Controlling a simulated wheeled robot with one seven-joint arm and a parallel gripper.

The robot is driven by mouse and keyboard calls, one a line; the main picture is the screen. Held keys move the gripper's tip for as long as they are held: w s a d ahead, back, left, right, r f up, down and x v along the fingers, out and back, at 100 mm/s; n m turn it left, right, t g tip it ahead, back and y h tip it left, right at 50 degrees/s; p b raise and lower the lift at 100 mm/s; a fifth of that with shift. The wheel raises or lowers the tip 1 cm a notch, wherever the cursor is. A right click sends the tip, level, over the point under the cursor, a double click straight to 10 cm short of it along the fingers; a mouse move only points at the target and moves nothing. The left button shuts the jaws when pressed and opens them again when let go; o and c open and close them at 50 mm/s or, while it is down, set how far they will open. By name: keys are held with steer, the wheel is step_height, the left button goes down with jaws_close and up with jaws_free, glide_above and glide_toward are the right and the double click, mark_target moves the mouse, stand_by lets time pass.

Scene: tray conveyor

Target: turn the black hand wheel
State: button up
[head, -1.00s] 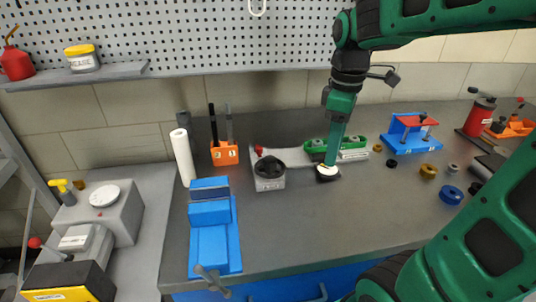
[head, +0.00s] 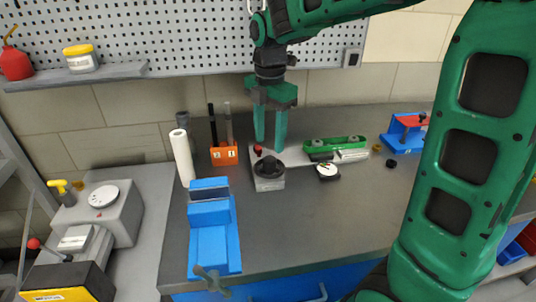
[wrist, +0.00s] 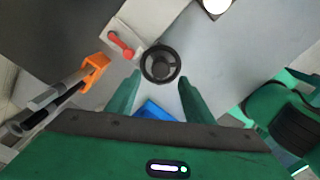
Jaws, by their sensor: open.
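In the wrist view the wheel (wrist: 160,64) shows whole as a spoked ring with a dark hub. There the gripper fingertips (wrist: 158,78) lie on either side of its lower part. I cannot tell whether either finger touches it.
A red-knobbed lever (wrist: 122,43) stands beside the wheel. An orange holder (head: 224,154) with upright tools and a blue vise (head: 209,225) are to the left. A white round dial (head: 327,170) and a green level (head: 335,143) are to the right.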

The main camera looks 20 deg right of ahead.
mark_target(270, 158)
step_height(270, 158, down, 6)
steer(key=shift+r, duration=0.1)
stand_by(0.4)
steer(key=c, duration=1)
